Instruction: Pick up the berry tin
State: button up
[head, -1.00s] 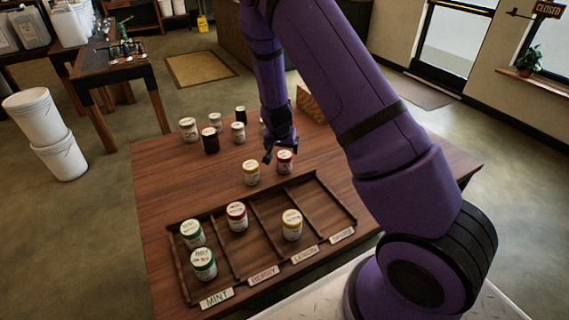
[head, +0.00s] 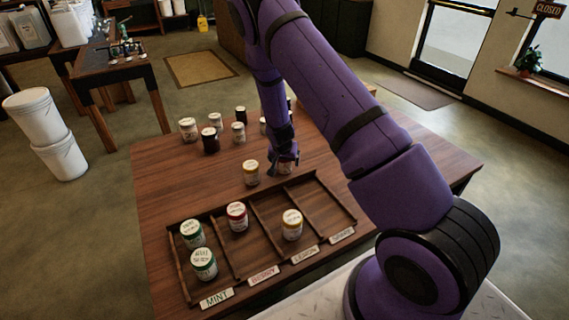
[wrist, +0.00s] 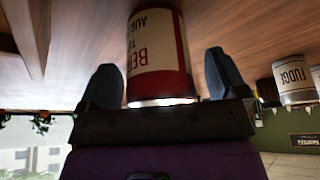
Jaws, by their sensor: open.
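The berry tin (wrist: 158,55), with a red band and a cream label, stands on the wooden table behind the sorting tray. In the wrist view it appears upside down between the two fingers of my open gripper (wrist: 165,82), with a visible gap on the right side. In the head view my gripper (head: 284,163) is lowered at this tin and hides most of it. Another red-banded tin (head: 237,217) sits in the tray's berry compartment.
The divided tray (head: 262,236) holds two green tins (head: 193,234) in mint and a yellow tin (head: 292,225) in lemon. A yellow tin (head: 251,173) stands close left of my gripper. Several tins, including a dark one (head: 210,141), stand farther back. The rightmost compartment is empty.

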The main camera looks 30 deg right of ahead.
jog(key=c, duration=1.1)
jog(key=shift+r, duration=0.15)
